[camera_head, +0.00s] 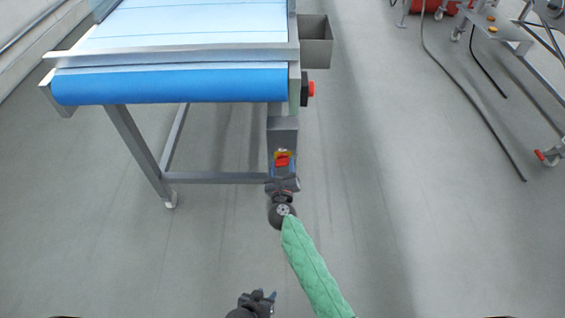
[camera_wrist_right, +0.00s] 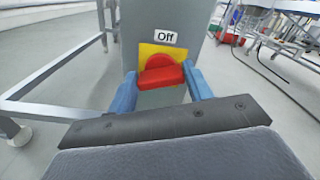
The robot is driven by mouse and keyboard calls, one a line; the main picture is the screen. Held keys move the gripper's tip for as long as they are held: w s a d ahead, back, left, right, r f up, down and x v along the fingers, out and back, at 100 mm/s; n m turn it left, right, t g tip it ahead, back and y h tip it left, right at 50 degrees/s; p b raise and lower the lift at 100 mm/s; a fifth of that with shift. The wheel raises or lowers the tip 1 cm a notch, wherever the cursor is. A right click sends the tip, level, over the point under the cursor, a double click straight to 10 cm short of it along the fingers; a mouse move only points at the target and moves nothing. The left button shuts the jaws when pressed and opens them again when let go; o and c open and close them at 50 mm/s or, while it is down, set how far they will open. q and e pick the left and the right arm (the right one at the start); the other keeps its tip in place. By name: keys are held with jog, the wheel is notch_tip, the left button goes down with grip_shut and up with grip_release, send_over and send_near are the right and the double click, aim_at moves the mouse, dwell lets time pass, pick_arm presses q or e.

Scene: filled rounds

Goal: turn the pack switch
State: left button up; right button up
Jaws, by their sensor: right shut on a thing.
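The pack switch is a red rotary handle (camera_wrist_right: 162,76) on a yellow plate (camera_wrist_right: 146,50), with a label reading "Off" above it, on a grey box (camera_wrist_right: 188,22). In the head view the red handle (camera_head: 282,160) and the box (camera_head: 283,128) show at the conveyor's near right corner. My right gripper (camera_wrist_right: 162,84) has its two blue fingers on either side of the handle and is shut on it. The handle's bar lies roughly level in the wrist view. My left gripper (camera_head: 265,296) is low in the head view, away from the switch; its jaw opening is too small to tell.
The conveyor, with a blue roller end (camera_head: 170,88) and grey frame legs (camera_head: 137,150), stands left of the switch. A red button (camera_head: 311,89) and a grey bin (camera_head: 315,45) are on its right side. Cables (camera_head: 470,115) lie on the floor at right. The floor between is clear.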

jog(key=shift+n+p, duration=0.55)
jog(key=shift+n, duration=0.25)
jog(key=o, duration=1)
jog(key=shift+s, duration=3.9)
